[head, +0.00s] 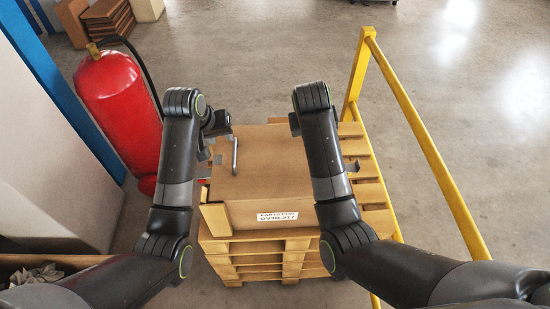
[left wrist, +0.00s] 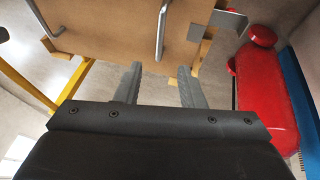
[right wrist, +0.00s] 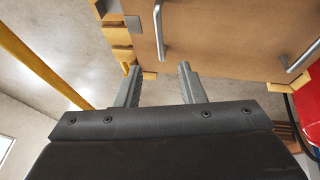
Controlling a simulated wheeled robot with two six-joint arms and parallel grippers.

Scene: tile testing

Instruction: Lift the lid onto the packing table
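The lid (head: 265,165) is a flat brown panel on top of a labelled box (head: 240,215), which stands on stacked wooden pallets. It has metal bar handles; one handle (head: 235,155) shows beside my left gripper (head: 214,148). In the left wrist view, my left gripper (left wrist: 159,70) is open and empty, with a handle (left wrist: 162,30) ahead between its fingers. In the right wrist view, my right gripper (right wrist: 159,69) is open and empty, with another handle (right wrist: 160,30) ahead of its gap. In the head view my right arm mostly hides that gripper. I cannot identify the packing table.
A red fire extinguisher (head: 110,105) stands left of the box. A yellow rail (head: 425,145) runs along the right side of the pallets (head: 255,258). A brown container (head: 60,259) with grey contents is at the lower left. Open floor lies beyond the box.

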